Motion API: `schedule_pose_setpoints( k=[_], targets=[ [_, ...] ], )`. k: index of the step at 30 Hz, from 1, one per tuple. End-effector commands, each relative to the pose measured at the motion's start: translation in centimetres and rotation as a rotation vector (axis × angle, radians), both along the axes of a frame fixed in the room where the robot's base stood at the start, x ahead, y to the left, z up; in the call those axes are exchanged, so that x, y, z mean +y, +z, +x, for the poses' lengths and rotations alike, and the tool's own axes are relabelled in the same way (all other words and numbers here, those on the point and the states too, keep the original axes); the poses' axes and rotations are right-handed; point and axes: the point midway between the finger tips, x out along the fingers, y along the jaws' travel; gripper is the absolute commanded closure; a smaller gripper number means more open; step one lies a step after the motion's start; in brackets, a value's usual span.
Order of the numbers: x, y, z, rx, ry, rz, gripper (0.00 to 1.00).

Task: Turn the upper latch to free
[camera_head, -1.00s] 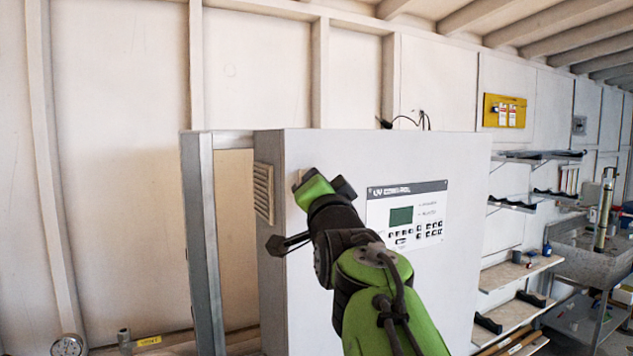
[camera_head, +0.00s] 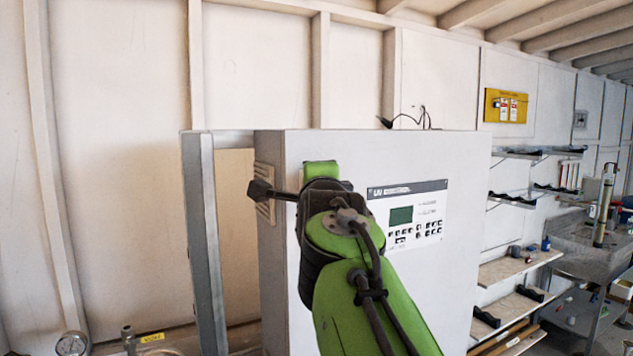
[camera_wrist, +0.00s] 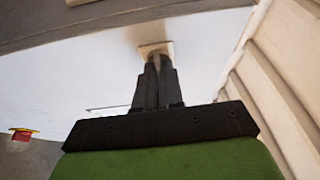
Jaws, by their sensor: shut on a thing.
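The white cabinet (camera_head: 450,280) stands ahead with its control panel (camera_head: 408,213) on the front. My gripper (camera_wrist: 158,60) is at the upper left of the cabinet front; its green body (camera_head: 320,171) shows in the head view, but its fingers are hidden there. In the wrist view the two dark fingers are close together on the small beige upper latch (camera_wrist: 155,48). Only the latch's end shows past the fingertips. The latch is hidden behind my arm in the head view, and its exact angle is hard to tell.
A louvred vent (camera_head: 265,195) is on the cabinet's left side, close to my wrist. A grey metal post (camera_head: 203,250) stands left of it. A red button (camera_wrist: 22,134) shows in the wrist view. Shelves (camera_head: 520,266) and a sink (camera_head: 590,262) are at the right.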

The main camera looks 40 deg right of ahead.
Motion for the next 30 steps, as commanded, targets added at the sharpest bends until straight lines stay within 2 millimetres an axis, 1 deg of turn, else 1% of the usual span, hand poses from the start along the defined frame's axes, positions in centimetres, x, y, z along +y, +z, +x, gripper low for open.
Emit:
schedule_pose_setpoints(
  k=[6,18,19,21,24,30],
  targets=[
    [-0.02,-0.07,0.02,-0.008,0.0,0.037,1.0],
    [-0.02,-0.12,0.02,-0.009,0.0,0.044,1.0],
    [-0.02,-0.13,0.02,-0.009,0.0,0.044,0.91],
    [-0.02,-0.12,0.02,-0.009,0.0,0.044,0.8],
    [-0.01,-0.09,0.01,-0.01,0.0,0.042,0.67],
    [-0.01,-0.05,0.02,-0.011,0.0,0.041,0.67]
  ],
)
